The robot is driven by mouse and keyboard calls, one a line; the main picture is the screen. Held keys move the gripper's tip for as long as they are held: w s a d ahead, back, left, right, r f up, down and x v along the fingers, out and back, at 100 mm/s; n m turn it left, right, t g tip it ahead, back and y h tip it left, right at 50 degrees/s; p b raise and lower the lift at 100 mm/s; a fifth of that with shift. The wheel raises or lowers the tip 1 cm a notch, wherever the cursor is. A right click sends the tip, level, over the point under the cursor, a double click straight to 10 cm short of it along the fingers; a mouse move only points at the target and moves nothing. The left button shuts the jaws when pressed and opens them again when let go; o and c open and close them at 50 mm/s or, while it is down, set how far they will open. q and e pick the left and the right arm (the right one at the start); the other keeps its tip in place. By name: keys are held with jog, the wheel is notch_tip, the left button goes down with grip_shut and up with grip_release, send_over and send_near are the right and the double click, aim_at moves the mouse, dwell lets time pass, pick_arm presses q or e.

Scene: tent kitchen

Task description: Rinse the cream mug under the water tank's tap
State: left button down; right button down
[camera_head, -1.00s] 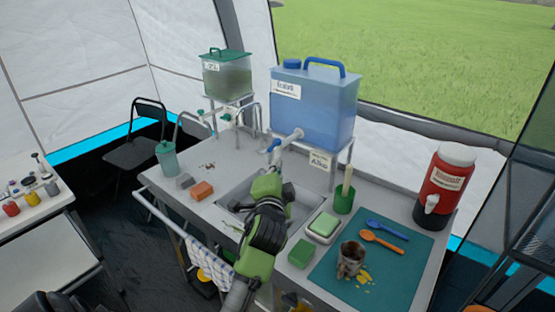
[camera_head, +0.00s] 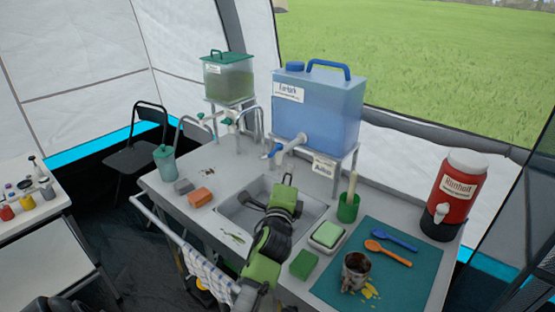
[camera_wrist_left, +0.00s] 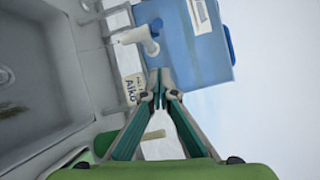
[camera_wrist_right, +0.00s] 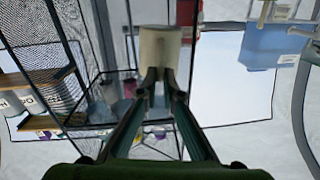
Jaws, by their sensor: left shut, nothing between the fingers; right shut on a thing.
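The water tank (camera_head: 318,105) is blue and stands on a metal frame behind the sink. Its white tap (camera_head: 290,144) with a blue lever points over the sink basin (camera_head: 240,212). My left gripper (camera_head: 287,179) is shut and empty over the sink, below and in front of the tap. In the left wrist view the tap (camera_wrist_left: 137,36) is ahead of the fingertips, apart from them. My right gripper (camera_wrist_right: 160,75) shows only in its wrist view, shut on a pale cream thing (camera_wrist_right: 160,42); I cannot tell if it is the mug. A stained mug (camera_head: 356,266) with dark contents stands on the teal mat.
The teal mat (camera_head: 418,282) also holds a blue spoon (camera_head: 393,236) and an orange spoon (camera_head: 390,253), with yellow bits beside the mug. A soap dish (camera_head: 327,235), green sponge (camera_head: 303,264) and green brush cup (camera_head: 348,209) stand right of the sink. A red jug (camera_head: 452,195) stands far right.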

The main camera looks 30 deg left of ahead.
aim_at(275, 151)
pick_arm(q)
jog(key=a, duration=0.1)
jog(key=w+a+p, duration=0.1)
jog(key=a, duration=0.1)
jog(key=a+r+p, duration=0.1)
jog(key=a, duration=0.1)
jog(key=shift+w, duration=0.25)
jog(key=shift+d+f, duration=0.1)
jog(key=a+h+p, duration=0.1)
jog(key=s+a+m+p, duration=0.1)
jog(key=p, duration=0.1)
jog(key=shift+a+t+h, duration=0.3)
jog(key=shift+t+h, duration=0.1)
